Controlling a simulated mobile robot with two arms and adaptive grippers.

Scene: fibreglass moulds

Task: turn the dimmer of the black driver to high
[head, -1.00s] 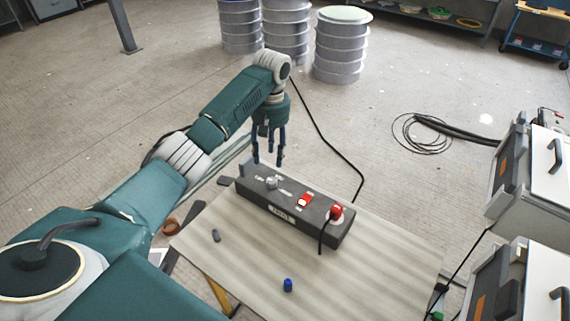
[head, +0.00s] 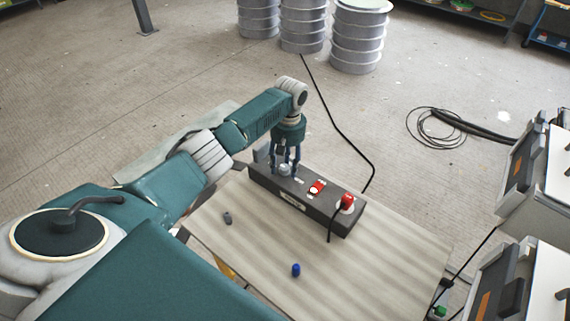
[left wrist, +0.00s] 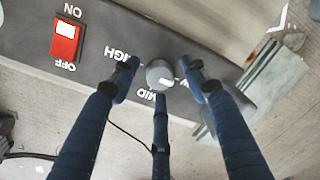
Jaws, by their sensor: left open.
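The black driver (head: 320,206) lies on the table and bears a grey dimmer knob (head: 285,170), a red switch (head: 317,188) and a red plug (head: 347,202). In the left wrist view the knob (left wrist: 160,74) shows a white mark, with the words HIGH and MID beside it; the mark points to the lower right of that picture, away from HIGH. The red switch (left wrist: 66,40) has ON and OFF labels. My left gripper (head: 285,168) is open over the knob, its blue fingers (left wrist: 160,95) spread around it. I cannot tell whether they touch it. My right gripper is not in view.
A blue cap (head: 296,270) and a small grey piece (head: 228,218) lie on the table (head: 370,270). Grey cases (head: 520,280) stand at the right. Drums (head: 358,40) stand on the floor behind.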

